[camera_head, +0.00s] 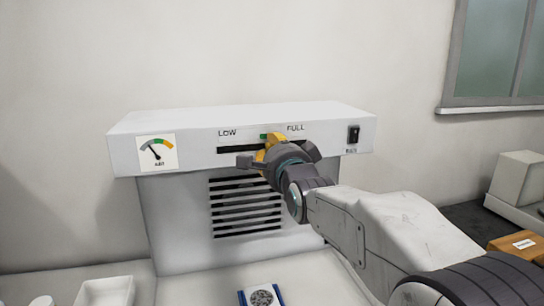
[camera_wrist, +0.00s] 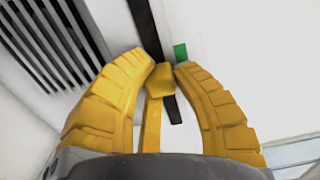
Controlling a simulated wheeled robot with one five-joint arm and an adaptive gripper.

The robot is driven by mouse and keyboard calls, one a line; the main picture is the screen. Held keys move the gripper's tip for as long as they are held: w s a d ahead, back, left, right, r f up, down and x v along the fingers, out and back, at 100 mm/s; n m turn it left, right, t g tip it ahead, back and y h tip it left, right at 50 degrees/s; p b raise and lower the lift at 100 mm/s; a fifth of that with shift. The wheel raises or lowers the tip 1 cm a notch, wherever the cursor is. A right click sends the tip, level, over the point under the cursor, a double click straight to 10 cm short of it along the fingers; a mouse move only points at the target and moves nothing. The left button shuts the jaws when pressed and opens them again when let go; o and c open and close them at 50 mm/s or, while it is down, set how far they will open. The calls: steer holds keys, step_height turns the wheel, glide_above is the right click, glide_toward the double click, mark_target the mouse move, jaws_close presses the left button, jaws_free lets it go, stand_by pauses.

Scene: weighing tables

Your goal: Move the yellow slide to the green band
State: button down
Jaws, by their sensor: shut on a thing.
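The yellow slide (camera_wrist: 161,79) sits on the dark slot (camera_wrist: 148,28) between my two yellow fingers in the wrist view. My gripper (camera_wrist: 162,72) is shut on it. In the head view my gripper (camera_head: 268,148) is at the slot (camera_head: 236,149) and hides the slide. The green band (camera_head: 264,136) shows just above the slot, left of the FULL label. In the wrist view the green band (camera_wrist: 180,52) lies beside the slot, slightly farther up the picture than the slide's knob. Exact alignment of slide and band is unclear.
The white housing (camera_head: 190,118) carries a dial (camera_head: 156,152) at left, a black switch (camera_head: 353,133) at right and a vent grille (camera_head: 245,205) below. A white tray (camera_head: 105,290) and a blue-edged item (camera_head: 261,297) lie in front. A brown box (camera_head: 515,245) stands at right.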

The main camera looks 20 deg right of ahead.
steer(key=shift+a+r, duration=0.1)
steer(key=shift+a, duration=0.05)
steer(key=c, duration=1)
jaws_free()
steer(key=s, duration=1.2)
